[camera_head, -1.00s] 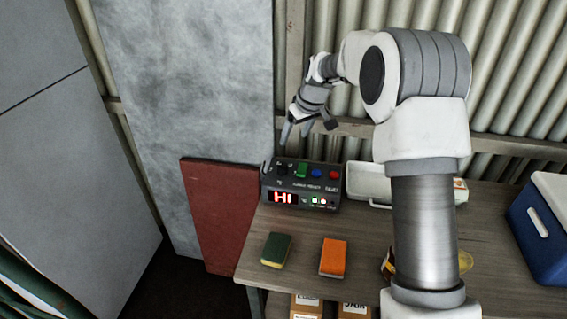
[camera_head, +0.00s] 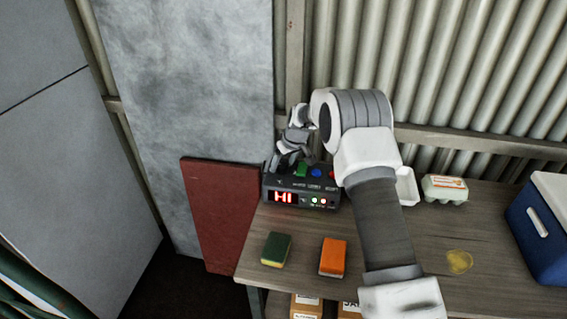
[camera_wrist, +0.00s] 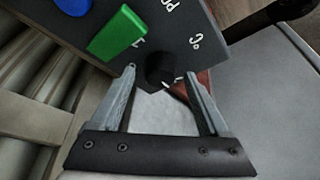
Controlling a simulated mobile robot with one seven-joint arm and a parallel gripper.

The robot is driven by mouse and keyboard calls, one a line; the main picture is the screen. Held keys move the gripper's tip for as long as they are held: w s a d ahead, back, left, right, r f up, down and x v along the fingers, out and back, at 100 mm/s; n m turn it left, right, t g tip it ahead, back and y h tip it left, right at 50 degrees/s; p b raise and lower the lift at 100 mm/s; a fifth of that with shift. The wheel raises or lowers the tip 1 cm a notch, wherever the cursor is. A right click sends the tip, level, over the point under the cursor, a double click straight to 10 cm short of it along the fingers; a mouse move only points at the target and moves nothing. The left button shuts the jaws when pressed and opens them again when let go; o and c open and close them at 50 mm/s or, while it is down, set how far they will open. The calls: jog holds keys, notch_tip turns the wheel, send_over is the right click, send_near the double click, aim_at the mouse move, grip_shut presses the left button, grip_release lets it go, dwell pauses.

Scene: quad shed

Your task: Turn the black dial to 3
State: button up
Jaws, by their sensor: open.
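The black dial (camera_wrist: 161,70) sits near the end of the dark control box's top face, next to the green switch (camera_wrist: 116,33) in the wrist view. In the head view, the control box (camera_head: 328,201) stands at the back left of the workbench, and its red display reads "HI". My gripper (camera_wrist: 160,72) is open, with one finger on each side of the dial. I cannot tell whether the fingers touch it. In the head view my gripper (camera_head: 282,167) hides the dial. The number the dial points to cannot be read.
A blue button (camera_head: 316,173) is beside the green switch. A white tray (camera_head: 407,188), an egg carton (camera_head: 444,189) and a blue cooler (camera_head: 543,225) are to the right.

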grip_shut()
dwell(0.4)
jog(key=shift+m, duration=0.3)
jog(key=m+h, duration=0.1)
jog(key=m, duration=0.1)
jog(key=m+b, duration=0.1)
jog(key=shift+a+f+m+t+h, duration=0.1)
jog(key=shift+a+m+t+h, duration=0.1)
jog(key=shift+m+t+h, duration=0.2)
jog(key=m+h, duration=0.1)
jog(key=m, duration=0.2)
jog(key=m+h+b, duration=0.1)
jog(key=m, duration=0.2)
jog(key=shift+a, duration=0.15)
jog(key=m+h, duration=0.1)
jog(key=m, duration=0.2)
jog(key=m+g+h, duration=0.1)
jog(key=m, duration=0.1)
jog(key=shift+m+b, duration=0.3)
jog(key=shift+m, duration=0.1)
jog(key=shift+w+a+m+g+h, duration=0.15)
jog(key=shift+m+g, duration=0.3)
jog(key=shift+m, duration=0.55)
jog(key=shift+s+d+m+g+h, duration=0.1)
jog(key=shift+m+g+h, duration=0.25)
jog(key=shift+m, duration=0.95)
